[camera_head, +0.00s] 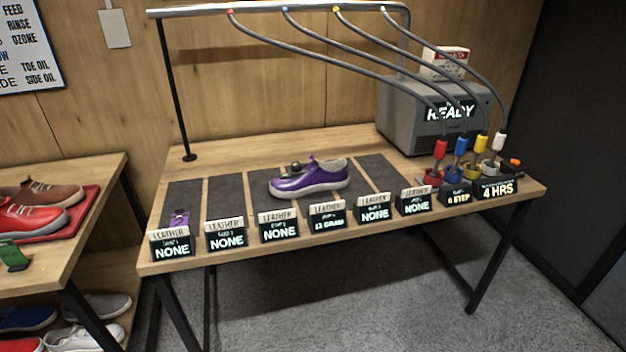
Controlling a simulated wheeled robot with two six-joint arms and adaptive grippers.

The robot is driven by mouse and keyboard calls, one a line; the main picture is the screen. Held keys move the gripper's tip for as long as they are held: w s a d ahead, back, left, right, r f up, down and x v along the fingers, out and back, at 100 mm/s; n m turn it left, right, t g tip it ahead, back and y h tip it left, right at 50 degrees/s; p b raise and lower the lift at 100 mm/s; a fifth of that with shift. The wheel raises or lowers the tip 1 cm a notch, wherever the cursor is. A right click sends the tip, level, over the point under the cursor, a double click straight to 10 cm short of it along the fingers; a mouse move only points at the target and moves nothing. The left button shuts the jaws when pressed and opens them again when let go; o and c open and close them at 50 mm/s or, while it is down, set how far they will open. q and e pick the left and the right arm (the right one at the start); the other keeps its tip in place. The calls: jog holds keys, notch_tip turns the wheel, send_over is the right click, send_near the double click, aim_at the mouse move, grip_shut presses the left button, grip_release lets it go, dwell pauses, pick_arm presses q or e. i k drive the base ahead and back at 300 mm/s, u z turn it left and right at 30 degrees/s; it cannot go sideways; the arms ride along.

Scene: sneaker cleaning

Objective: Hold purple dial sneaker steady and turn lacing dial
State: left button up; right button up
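The purple sneaker (313,179) with a white sole stands upright on the dark mats in the middle of the workbench (230,163). A small dark rounded part with a light spot (293,167) shows at its upper far side; I cannot tell whether it is the lacing dial. A small purple item (180,218) lies on the leftmost mat, too small to make out. Neither of my grippers shows in this view, and nothing is holding the sneaker.
Several small sign blocks (279,228) line the bench's front edge. A grey machine reading READY (410,112) stands at the back right, with hoses running to coloured nozzles (460,148) in cups. A left table (75,225) holds red and brown shoes.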

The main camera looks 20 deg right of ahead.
aim_at(296, 166)
jog(key=k, duration=0.65)
jog(key=z, duration=0.75)
jog(key=i, duration=1.9)
jog(key=u, duration=0.75)
